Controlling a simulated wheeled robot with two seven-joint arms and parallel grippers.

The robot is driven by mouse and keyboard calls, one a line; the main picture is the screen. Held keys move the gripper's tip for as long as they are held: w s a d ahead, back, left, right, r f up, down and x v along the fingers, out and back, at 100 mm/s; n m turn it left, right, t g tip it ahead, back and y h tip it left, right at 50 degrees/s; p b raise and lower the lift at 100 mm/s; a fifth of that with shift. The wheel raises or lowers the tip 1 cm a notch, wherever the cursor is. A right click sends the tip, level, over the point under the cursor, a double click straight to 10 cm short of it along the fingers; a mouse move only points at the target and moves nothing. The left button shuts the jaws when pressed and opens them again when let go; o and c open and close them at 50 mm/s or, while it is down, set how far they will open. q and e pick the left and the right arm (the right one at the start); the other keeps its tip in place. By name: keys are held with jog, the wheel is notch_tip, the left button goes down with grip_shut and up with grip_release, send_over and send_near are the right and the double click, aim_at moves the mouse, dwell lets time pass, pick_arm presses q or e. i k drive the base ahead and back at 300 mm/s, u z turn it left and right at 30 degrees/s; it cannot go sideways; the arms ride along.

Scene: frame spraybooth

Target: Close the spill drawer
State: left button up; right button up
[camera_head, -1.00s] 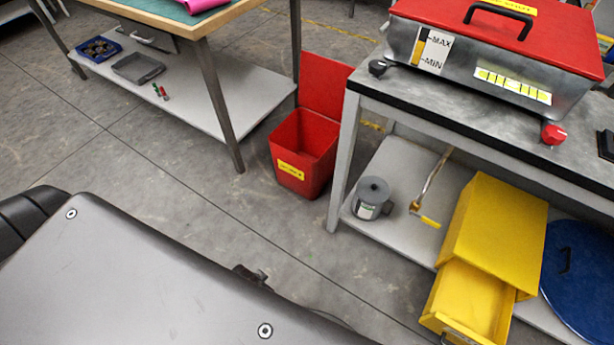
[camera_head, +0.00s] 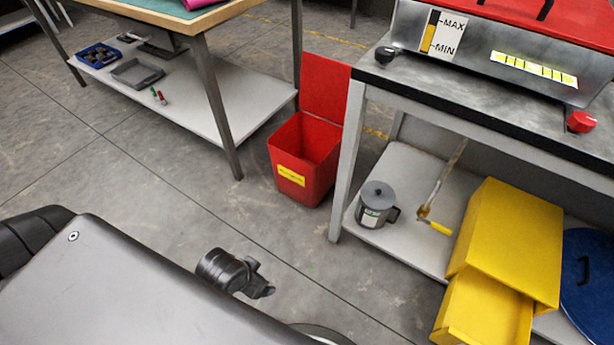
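The spill drawer (camera_head: 484,318) is a yellow drawer low at the right, sticking out of the front of a yellow box (camera_head: 508,240) on the workbench's lower shelf. It stands part-way open, and its front end is cut off by the bottom edge of the view. A dark jointed part of mine (camera_head: 236,273) shows beyond the edge of my grey body, well left of the drawer and apart from it. It may be my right gripper, but I cannot tell its finger state. My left gripper is not in view.
A red open bin (camera_head: 303,165) stands left of the bench leg. A grey can (camera_head: 377,203), a yellow-handled tool (camera_head: 437,226) and a blue round lid (camera_head: 590,275) are around the box. Grey floor (camera_head: 330,270) before the shelf is clear.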

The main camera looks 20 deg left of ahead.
aim_at(477, 308)
jog(key=z, duration=1.6)
jog(key=k, duration=1.3)
jog(key=u, duration=0.6)
jog(key=i, duration=1.35)
jog(key=z, duration=0.6)
